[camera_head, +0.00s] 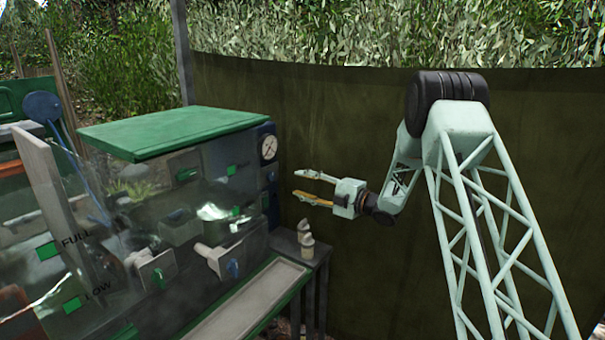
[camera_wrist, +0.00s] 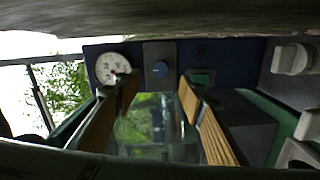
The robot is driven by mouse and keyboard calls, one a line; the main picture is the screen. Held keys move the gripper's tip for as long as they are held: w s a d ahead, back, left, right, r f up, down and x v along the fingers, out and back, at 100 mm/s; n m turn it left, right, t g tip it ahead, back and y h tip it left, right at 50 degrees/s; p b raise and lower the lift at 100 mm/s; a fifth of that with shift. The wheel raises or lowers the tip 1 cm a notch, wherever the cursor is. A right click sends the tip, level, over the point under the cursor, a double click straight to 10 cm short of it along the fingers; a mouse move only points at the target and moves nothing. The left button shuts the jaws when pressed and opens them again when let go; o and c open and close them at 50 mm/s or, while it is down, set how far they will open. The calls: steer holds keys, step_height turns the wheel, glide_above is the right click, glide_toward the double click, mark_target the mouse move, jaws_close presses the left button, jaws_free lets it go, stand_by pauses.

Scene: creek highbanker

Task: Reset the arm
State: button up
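My gripper (camera_head: 314,188) is open and empty at the middle of the head view, held in the air. Its two fingers point left toward the blue end panel (camera_head: 270,178) of the green-topped machine, with a gap between them and the panel. In the wrist view the two fingers (camera_wrist: 160,115) stand apart, with wood-coloured inner faces.
The machine has a green lid (camera_head: 170,130) and a clear front marked FULL and LOW. A pale stacked object (camera_head: 306,240) stands on a ledge below my gripper. A long tray (camera_head: 245,300) runs along the front. A dark curved screen (camera_head: 340,120) stands behind my arm.

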steer(key=s+d+r+m+t+h, duration=0.2)
steer(key=d+r+m+h, duration=0.3)
steer(key=r, duration=0.6)
steer(key=s+d+r+m+t+h, duration=0.1)
steer(key=d+r+m+t+h, duration=0.15)
steer(key=d+r, duration=0.55)
steer(key=s+d+r+m+g+h, duration=0.1)
steer(key=s+d+r+m+h, duration=0.25)
steer(key=s+r, duration=0.4)
steer(key=s+d+r+m+g+h, duration=0.1)
steer(key=s+d+r+m+h, duration=0.3)
steer(key=s, duration=0.7)
steer(key=s+d+m+g+h, duration=0.1)
steer(key=s+d+m, duration=0.2)
steer(key=s, duration=0.9)
steer(key=s+d+m+g, duration=0.2)
steer(key=s+m, duration=0.2)
steer(key=s, duration=0.9)
steer(key=s+a+f+m+g, duration=0.1)
steer(key=s+f, duration=0.3)
steer(key=s, duration=0.6)
steer(key=s+a+f+m+g, duration=0.1)
steer(key=s+f, duration=0.3)
steer(key=s, duration=0.6)
steer(key=s+a+f+m+g+y, duration=0.1)
steer(key=s+f, duration=0.4)
steer(key=s, duration=0.6)
steer(key=shift+a+m+g+p, duration=0.35)
steer(key=shift+a+m+g, duration=0.1)
steer(key=shift+m+g, duration=0.7)
